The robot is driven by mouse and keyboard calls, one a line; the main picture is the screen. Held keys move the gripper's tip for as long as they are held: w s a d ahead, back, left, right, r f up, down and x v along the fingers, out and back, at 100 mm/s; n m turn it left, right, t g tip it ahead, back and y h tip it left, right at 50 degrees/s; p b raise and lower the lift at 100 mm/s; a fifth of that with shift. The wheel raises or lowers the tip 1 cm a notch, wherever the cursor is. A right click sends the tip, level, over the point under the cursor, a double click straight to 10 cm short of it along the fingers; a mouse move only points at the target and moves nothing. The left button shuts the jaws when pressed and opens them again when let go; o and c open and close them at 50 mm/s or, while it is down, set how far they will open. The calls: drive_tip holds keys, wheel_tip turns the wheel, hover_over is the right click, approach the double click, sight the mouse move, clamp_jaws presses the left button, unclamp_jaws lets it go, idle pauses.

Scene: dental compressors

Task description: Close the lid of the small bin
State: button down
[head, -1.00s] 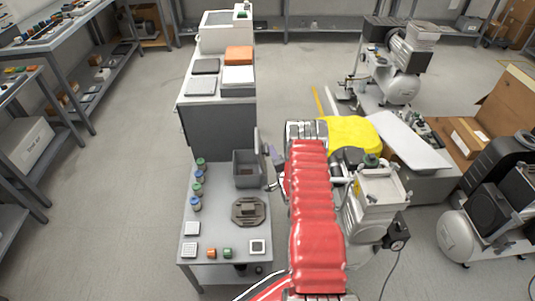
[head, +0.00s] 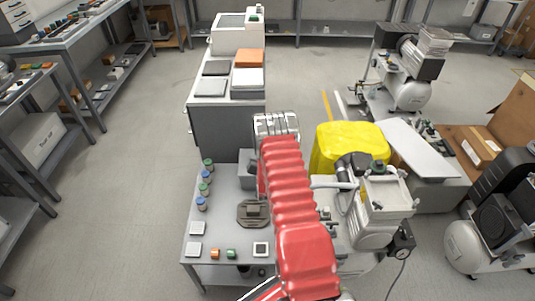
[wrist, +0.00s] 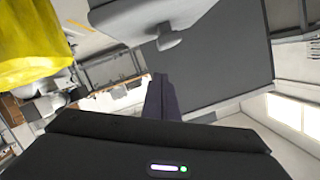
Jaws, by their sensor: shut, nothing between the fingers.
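The small bin (head: 246,157) is a grey box on the near grey table, at the back edge; my red-sleeved arm hides its right part in the head view. In the wrist view a light grey panel with a rounded knob, which looks like the bin's lid (wrist: 125,22), hangs above and beyond the fingers. Its hinge and exact angle are not visible. My gripper (wrist: 162,98) has its dark fingers together and empty, below the panel and apart from it as far as I can tell. In the head view the fingers are hidden behind my arm.
On the table (head: 218,232) are several small jars (head: 203,187), a dark octagonal block (head: 252,212) and small coloured cubes. A dark grey cabinet (head: 225,130) stands behind. A yellow cover (head: 345,143) and a compressor (head: 378,215) are right of my arm.

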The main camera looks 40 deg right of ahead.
sight(253, 157)
drive_tip(key=w+a+f+n, duration=0.1)
drive_tip(key=a+f+n+h, duration=0.1)
drive_tip(key=n, duration=0.1)
drive_tip(key=shift+w+a+g, duration=0.35)
drive_tip(key=shift+w+g, duration=0.05)
drive_tip(key=shift+w+a+f, duration=0.25)
drive_tip(key=shift+a+f, duration=0.1)
drive_tip(key=shift+f, duration=0.15)
drive_tip(key=shift+f, duration=0.15)
drive_tip(key=shift+a+r, duration=0.1)
drive_tip(key=shift+r, duration=0.65)
wheel_tip(253, 157, up, 3)
drive_tip(key=shift+f, duration=0.1)
drive_tip(key=v, duration=1)
